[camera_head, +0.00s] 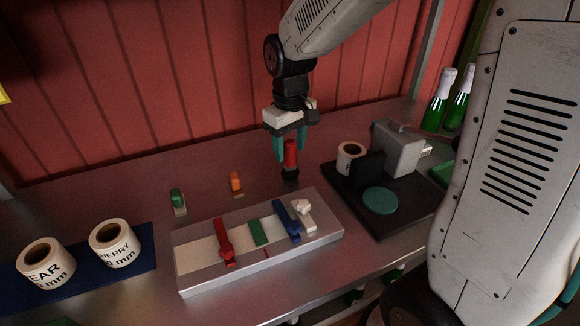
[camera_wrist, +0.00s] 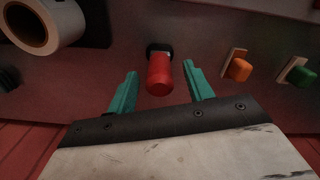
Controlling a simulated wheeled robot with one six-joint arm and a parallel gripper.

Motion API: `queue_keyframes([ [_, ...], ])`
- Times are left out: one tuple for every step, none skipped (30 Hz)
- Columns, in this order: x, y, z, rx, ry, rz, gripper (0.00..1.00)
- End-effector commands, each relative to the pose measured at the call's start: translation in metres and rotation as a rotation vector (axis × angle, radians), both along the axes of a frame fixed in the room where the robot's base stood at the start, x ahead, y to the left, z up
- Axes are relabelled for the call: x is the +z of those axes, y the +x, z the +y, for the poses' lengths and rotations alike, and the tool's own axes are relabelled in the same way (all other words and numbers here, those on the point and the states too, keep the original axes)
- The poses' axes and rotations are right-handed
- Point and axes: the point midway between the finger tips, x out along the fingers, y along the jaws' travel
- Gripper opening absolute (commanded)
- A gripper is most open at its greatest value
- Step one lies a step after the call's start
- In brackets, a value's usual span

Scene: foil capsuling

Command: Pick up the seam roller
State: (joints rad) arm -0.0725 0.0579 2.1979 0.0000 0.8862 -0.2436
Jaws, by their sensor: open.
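The seam roller (camera_head: 290,155) appears to be the red-handled tool with a black lower end, standing upright on the metal bench. In the wrist view its red handle (camera_wrist: 159,75) points toward my gripper, and its black end (camera_wrist: 158,49) is beyond. My gripper (camera_head: 291,151) points down at it with teal fingers apart. In the wrist view one finger is on each side of the handle, with a visible gap on both sides. The gripper is open and holds nothing.
A black board (camera_head: 398,222) with a grey machine (camera_head: 399,149) and a label roll (camera_head: 351,157) stands close on the right. Orange (camera_head: 236,182) and green (camera_head: 177,198) handled pieces stand to the left. A metal fixture (camera_head: 190,282) is in front. Two label rolls lie far left.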

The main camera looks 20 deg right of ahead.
Motion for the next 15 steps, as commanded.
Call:
queue_keyframes([
  [-0.0069, 0.0001, -0.0001, 0.000, -0.001, 0.002, 0.51],
  [-0.0094, 0.0002, -0.0003, 0.000, 0.000, 0.001, 0.51],
  [-0.0119, 0.0001, -0.0005, -0.001, 0.000, 0.001, 0.51],
  [-0.0131, 0.0001, -0.0007, -0.001, 0.000, 0.001, 0.51],
  [-0.0139, 0.0002, -0.0009, -0.002, 0.000, 0.000, 0.51],
  [-0.0143, 0.0002, -0.0011, -0.002, 0.000, -0.001, 0.51],
  [-0.0144, 0.0002, -0.0011, -0.003, 0.000, -0.001, 0.51],
  [-0.0143, 0.0003, -0.0012, -0.003, 0.000, -0.001, 0.51],
  [-0.0141, 0.0004, -0.0011, -0.003, 0.000, -0.001, 0.51],
  [-0.0141, 0.0002, -0.0011, -0.003, 0.000, -0.001, 0.51],
  [-0.0141, 0.0002, -0.0011, -0.003, 0.000, -0.001, 0.51],
  [-0.0141, 0.0002, -0.0011, -0.003, 0.000, -0.001, 0.40],
  [-0.0140, 0.0002, -0.0011, -0.003, 0.000, -0.001, 0.32],
  [-0.0140, 0.0002, -0.0011, -0.003, 0.000, -0.001, 0.24],
  [-0.0140, 0.0003, -0.0010, -0.003, 0.000, -0.001, 0.12],
])
